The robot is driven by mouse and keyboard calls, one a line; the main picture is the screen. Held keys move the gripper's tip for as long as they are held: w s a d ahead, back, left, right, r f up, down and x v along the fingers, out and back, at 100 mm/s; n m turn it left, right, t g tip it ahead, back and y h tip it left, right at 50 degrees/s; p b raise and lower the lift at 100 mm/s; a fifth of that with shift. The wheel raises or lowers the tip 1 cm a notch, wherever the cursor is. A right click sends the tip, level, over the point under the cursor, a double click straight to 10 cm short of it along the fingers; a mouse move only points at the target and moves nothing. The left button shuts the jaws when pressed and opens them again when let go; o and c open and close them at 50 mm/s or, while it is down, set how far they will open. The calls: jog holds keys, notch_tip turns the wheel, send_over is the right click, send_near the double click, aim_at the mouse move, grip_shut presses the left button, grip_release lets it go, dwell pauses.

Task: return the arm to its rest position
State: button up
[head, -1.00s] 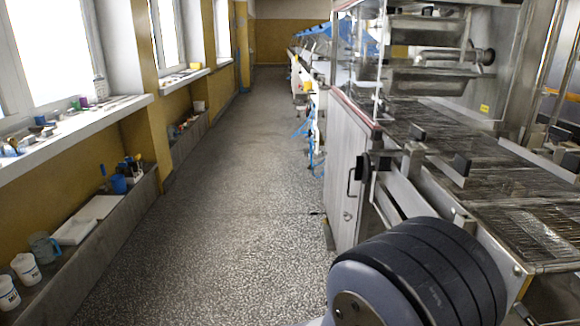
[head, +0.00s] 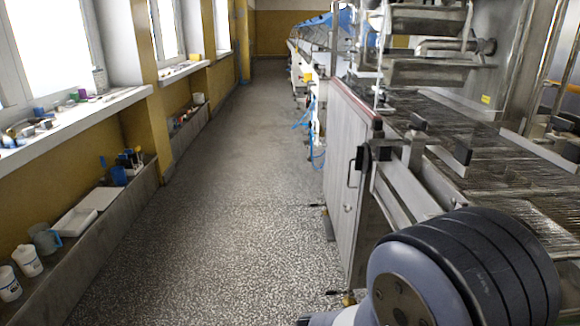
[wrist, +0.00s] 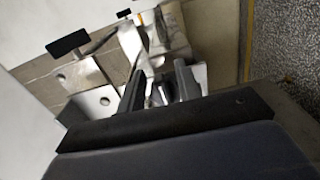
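A rounded part of my own arm (head: 465,275), dark ribbed bands on a blue-grey body, fills the lower right of the head view, in front of the steel machine. My gripper is out of the head view. In the wrist view my gripper (wrist: 160,88) shows two dark grey fingers with a gap between them. I see nothing clearly held in the gap. Metal brackets and a pale panel lie beyond the fingertips, and I cannot tell how far off they are.
The steel enrober with its mesh belt (head: 520,200) and grey cabinet (head: 347,165) stands along the right. A clear speckled floor aisle (head: 220,210) runs down the middle. A window sill (head: 75,122) with small items and a low ledge (head: 85,235) with cups line the left.

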jog(key=shift+d+r+n+p, duration=0.3)
jog(key=shift+r+p, duration=0.05)
jog(key=shift+p, duration=0.25)
jog(key=n+p, duration=0.2)
jog(key=p, duration=0.1)
jog(key=shift+w+a+r+n, duration=0.1)
jog(key=shift+r+n, duration=0.25)
jog(key=shift+n, duration=0.05)
jog(key=shift+w+r+n+p, duration=0.1)
jog(key=shift+n+p, duration=1.2)
jog(key=shift+p, duration=0.2)
